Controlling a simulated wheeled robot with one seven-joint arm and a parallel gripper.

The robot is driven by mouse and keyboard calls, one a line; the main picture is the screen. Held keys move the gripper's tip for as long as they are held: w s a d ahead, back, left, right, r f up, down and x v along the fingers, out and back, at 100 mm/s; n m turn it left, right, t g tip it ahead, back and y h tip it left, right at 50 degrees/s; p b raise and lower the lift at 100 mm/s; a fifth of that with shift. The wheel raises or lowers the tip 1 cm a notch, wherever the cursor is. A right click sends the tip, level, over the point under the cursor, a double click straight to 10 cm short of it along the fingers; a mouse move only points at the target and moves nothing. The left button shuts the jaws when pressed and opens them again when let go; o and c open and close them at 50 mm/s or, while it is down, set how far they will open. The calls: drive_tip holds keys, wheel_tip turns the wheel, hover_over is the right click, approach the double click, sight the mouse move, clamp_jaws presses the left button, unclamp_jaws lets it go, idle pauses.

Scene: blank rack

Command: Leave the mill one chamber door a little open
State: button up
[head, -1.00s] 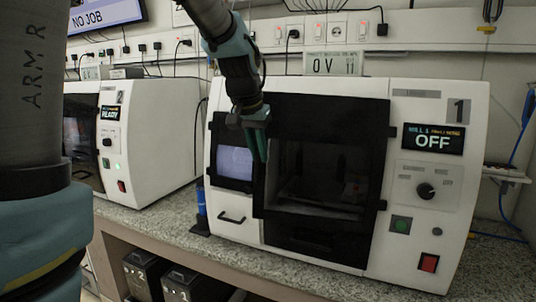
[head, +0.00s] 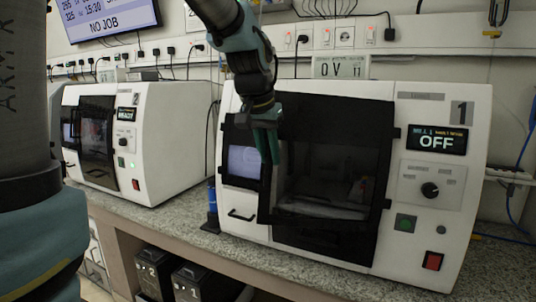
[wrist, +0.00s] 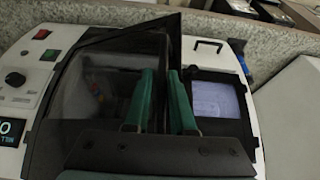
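Mill one (head: 420,215) is the white machine at the right, marked 1, and its display (head: 436,141) reads OFF. Its dark-framed chamber door (head: 335,117) has hinges on the right. The door also shows in the wrist view (wrist: 118,47), upside down, with its free edge standing out from the front, so it is ajar. My gripper (head: 270,150) is at the door's free left edge. In the wrist view its two green fingers (wrist: 161,75) are apart, with the dark door edge between or just beyond them. Contact cannot be told.
Mill two (head: 160,140), a similar white machine, stands to the left on the speckled counter (head: 180,213). A blue bottle (head: 212,205) stands between the machines. Dark boxes (head: 190,283) sit under the counter. A wall screen (head: 108,15) reads NO JOB.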

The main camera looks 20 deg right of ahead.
drive_tip(key=o, duration=0.3)
drive_tip(key=b+v, duration=0.2)
drive_tip(key=v, duration=0.8)
drive_tip(key=shift+a+r, duration=0.15)
drive_tip(key=shift+r, duration=0.2)
drive_tip(key=shift+s, duration=0.1)
drive_tip(key=w+a+f+n+y, duration=0.25)
drive_tip(key=a+f, duration=0.75)
drive_tip(key=f, duration=0.5)
drive_tip(key=s+a+f+n, duration=0.2)
drive_tip(key=s+a+f, duration=0.1)
drive_tip(key=a+f, duration=0.3)
drive_tip(key=s+a+f+n+g, duration=0.1)
drive_tip(key=s+a+f+n, duration=0.1)
drive_tip(key=a+f, duration=0.4)
wheel_tip(320, 180, down, 2)
drive_tip(key=shift+s+a+f+n+g, duration=0.3)
drive_tip(key=shift+s+a+n, duration=0.1)
drive_tip(key=shift+s, duration=0.15)
